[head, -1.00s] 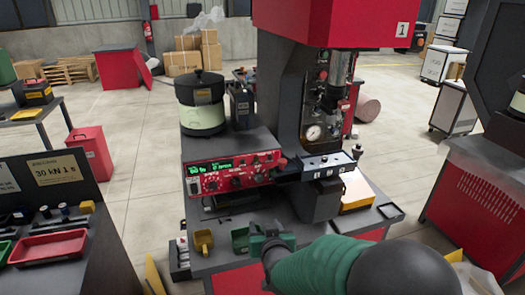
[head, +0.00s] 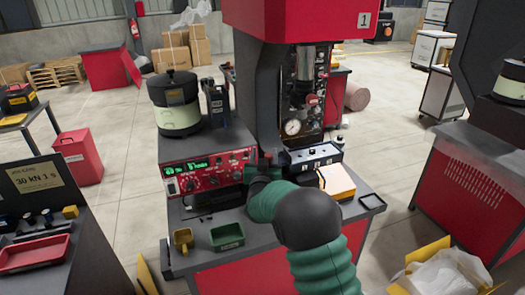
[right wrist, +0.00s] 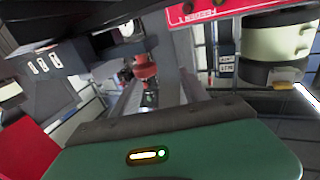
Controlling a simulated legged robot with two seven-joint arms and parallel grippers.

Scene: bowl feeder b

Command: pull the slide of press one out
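Press one (head: 297,20) has a red head marked 1. Its slide (head: 312,155), a dark block with white labels on top, sits below the gauge; in the right wrist view a dark block with white labels (right wrist: 45,64) shows at left. My right gripper (head: 266,163) is at the left end of the slide, beside the red control panel. Its fingers are mostly hidden by my green wrist, so contact and opening cannot be told. In the right wrist view, a red knob-like part (right wrist: 145,70) lies beyond my green gripper body. My left gripper is not in view.
The red control panel (head: 208,173) is close left of my gripper, with a bowl feeder (head: 178,104) above. A yellow-sided white block (head: 337,181) lies right of my wrist.

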